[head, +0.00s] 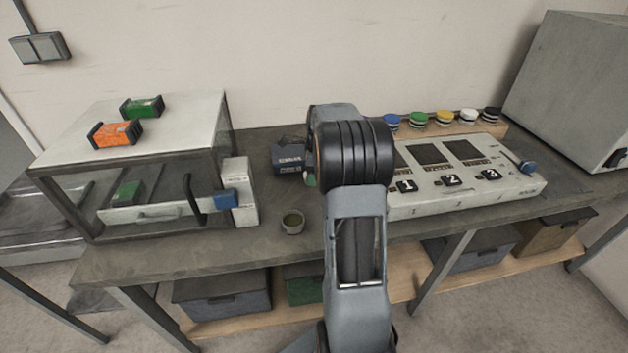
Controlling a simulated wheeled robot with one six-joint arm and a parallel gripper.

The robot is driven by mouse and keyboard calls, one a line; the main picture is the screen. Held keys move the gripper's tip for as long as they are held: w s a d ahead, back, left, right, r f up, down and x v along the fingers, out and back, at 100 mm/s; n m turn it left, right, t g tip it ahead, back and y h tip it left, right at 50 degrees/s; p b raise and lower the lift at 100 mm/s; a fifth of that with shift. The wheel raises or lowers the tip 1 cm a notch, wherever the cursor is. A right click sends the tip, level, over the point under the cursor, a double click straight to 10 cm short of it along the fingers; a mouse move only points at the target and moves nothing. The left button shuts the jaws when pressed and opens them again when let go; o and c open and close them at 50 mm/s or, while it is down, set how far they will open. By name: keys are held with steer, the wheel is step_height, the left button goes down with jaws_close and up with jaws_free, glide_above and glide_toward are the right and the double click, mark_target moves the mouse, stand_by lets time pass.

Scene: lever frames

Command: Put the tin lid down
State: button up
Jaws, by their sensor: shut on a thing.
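The small round tin (292,223) stands open and upright on the grey bench, near its front edge and left of my arm. Its inside looks greenish. A small pale green sliver (310,180) shows at the left edge of my wrist. It may be part of the tin lid, but too little shows to tell.
A glass-fronted cabinet (150,170) with a blue-marked latch (227,199) is at left. A numbered panel (460,180) is at right, with several coloured caps (444,118) behind it. Bench left of the tin is clear.

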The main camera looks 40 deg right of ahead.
steer(key=shift+f, duration=1.6)
steer(key=shift+f, duration=0.1)
steer(key=o, duration=0.9)
